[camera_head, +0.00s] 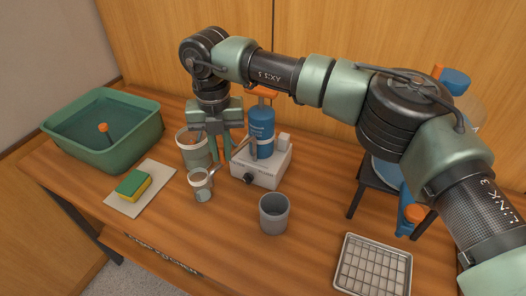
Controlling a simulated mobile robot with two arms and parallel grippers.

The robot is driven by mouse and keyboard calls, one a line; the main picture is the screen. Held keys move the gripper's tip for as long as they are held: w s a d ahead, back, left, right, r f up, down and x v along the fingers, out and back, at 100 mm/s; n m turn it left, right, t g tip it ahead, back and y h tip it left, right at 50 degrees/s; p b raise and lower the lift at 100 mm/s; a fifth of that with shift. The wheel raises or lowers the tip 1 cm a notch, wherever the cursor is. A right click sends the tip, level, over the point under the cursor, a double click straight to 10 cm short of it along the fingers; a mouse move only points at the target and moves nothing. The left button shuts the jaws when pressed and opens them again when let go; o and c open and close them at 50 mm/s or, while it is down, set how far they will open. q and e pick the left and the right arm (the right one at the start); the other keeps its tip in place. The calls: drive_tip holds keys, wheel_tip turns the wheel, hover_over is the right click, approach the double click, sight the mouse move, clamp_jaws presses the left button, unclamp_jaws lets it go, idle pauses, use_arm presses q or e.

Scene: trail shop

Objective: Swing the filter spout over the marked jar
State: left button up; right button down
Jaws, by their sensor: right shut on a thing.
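The water filter has a blue cylinder (261,132) with an orange top on a white base box (268,168) with a black knob. Its thin grey spout (238,151) reaches left and down from the filter. My right gripper (221,158) comes down from above, its green fingers shut on the spout. A small pale jar (200,180) with a light round patch low on its front stands just below the spout's outer end. Whether the tip is exactly over its mouth is hard to tell. A plain grey cup (274,215) stands in front of the filter. My left gripper is out of view.
A bucket (190,154) stands close behind the jar, partly behind my gripper. A green basin (132,142) and a sponge (133,184) on a pale mat are at left. A wire rack (371,270) lies front right, with a dark stand (362,180) behind.

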drive_tip(key=w+a+p, duration=0.1)
drive_tip(key=w+a, duration=0.1)
drive_tip(key=shift+w+a, duration=0.3)
drive_tip(key=shift+a, duration=0.05)
idle(0.4)
